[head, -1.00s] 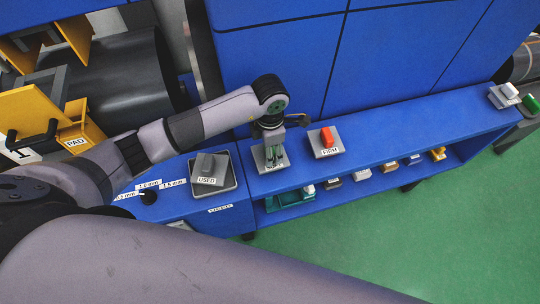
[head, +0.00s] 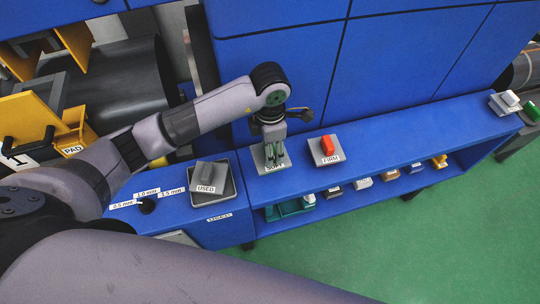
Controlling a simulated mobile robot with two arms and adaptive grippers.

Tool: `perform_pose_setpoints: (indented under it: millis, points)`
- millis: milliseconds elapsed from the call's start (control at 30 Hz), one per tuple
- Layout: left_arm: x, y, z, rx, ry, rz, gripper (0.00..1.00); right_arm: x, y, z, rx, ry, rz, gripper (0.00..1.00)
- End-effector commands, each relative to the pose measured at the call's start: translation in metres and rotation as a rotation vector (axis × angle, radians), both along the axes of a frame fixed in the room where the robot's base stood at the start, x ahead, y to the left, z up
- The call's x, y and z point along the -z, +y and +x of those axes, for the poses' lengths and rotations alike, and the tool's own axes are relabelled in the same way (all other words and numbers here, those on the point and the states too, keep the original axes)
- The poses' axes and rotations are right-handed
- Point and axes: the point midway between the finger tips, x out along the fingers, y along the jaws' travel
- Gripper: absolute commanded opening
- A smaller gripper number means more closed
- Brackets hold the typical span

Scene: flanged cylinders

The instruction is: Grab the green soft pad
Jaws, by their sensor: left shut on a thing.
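My left gripper (head: 273,158) points straight down over the grey holder labelled SOFT (head: 259,157) on the blue bench. Its fingers are shut on the green soft pad (head: 272,152), of which only a little green shows between them. The fingers hide most of the pad and part of the label. I cannot tell whether the pad still touches the holder. My right gripper is not in view.
A red block (head: 327,145) stands on the FIRM holder just right of the gripper. The USED tray (head: 226,192) with a grey block is to the left. A lower shelf holds several small items. Blue panels (head: 390,50) rise close behind the bench.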

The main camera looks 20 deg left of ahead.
Motion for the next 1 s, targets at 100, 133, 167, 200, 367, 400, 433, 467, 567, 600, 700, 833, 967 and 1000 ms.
perform_pose_setpoints:
  millis: [100, 133, 167, 200, 367, 400, 433, 467, 567, 600, 700, 833, 967, 1000]
  points:
    - [-0.035, 0.0, 0.003, 0.003, -0.013, -0.001, 0.05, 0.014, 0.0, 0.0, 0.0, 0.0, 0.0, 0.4]
    - [-0.045, 0.0, 0.003, 0.003, -0.013, -0.001, 0.05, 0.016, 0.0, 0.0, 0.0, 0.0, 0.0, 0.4]
    - [-0.055, 0.0, 0.003, 0.003, -0.013, -0.001, 0.05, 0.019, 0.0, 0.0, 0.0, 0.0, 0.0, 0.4]
    - [-0.068, 0.0, 0.002, 0.003, -0.013, -0.001, 0.05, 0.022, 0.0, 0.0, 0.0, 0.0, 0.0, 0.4]
    - [-0.111, 0.001, 0.002, 0.002, -0.01, 0.003, 0.05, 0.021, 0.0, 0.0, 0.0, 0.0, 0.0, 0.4]
    - [-0.118, 0.001, 0.002, 0.001, -0.01, 0.002, 0.05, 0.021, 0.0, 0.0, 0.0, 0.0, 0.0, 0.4]
    - [-0.122, 0.001, 0.001, 0.001, -0.008, 0.002, 0.05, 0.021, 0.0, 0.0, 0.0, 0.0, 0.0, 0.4]
    - [-0.127, 0.001, 0.001, 0.001, -0.008, 0.003, 0.05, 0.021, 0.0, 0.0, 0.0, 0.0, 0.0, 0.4]
    - [-0.139, 0.0, 0.001, 0.001, -0.006, 0.0, 0.05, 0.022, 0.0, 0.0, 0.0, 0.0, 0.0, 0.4]
    - [-0.143, 0.0, 0.001, 0.001, -0.005, 0.001, 0.05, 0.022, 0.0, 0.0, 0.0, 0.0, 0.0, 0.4]
    - [-0.149, 0.001, 0.001, 0.0, -0.004, 0.002, 0.05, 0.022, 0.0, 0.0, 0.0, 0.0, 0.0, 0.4]
    - [-0.153, 0.0, 0.0, 0.0, -0.002, 0.0, 0.05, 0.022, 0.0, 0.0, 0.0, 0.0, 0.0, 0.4]
    - [-0.154, 0.0, 0.0, 0.0, -0.001, 0.0, 0.05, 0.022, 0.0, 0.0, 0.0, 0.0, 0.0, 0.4]
    - [-0.154, 0.0, 0.0, 0.0, -0.001, 0.0, 0.05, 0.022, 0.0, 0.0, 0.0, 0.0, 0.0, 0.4]
